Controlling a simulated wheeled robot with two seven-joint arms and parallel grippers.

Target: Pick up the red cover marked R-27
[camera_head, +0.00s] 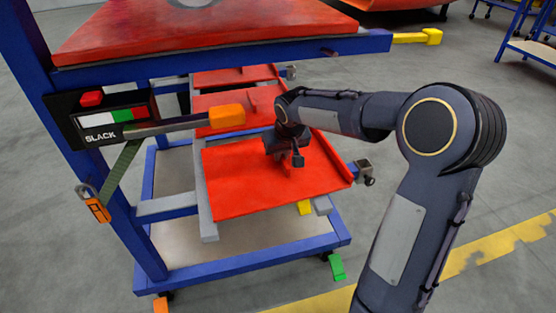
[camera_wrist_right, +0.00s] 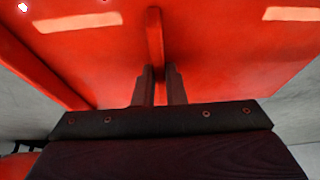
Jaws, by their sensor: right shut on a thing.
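A red cover (camera_head: 240,180) lies on the lower front of the blue cart, with a raised rib near its middle. My right gripper (camera_head: 291,160) is over this cover. In the right wrist view, the fingers of my right gripper (camera_wrist_right: 160,78) are shut on the cover's upright red rib (camera_wrist_right: 154,35). The red surface (camera_wrist_right: 225,55) fills most of that view. I cannot read an R-27 marking on any cover. The fingertips are partly hidden by the wrist in the head view. My left gripper is not in view.
More red covers (camera_head: 232,76) lie behind on the same cart. A large red panel (camera_head: 190,28) sits on the upper blue frame. A strap unit marked SLACK (camera_head: 100,118) and an orange-tipped bar (camera_head: 226,115) stick out at left. Grey floor (camera_head: 440,60) is open at right.

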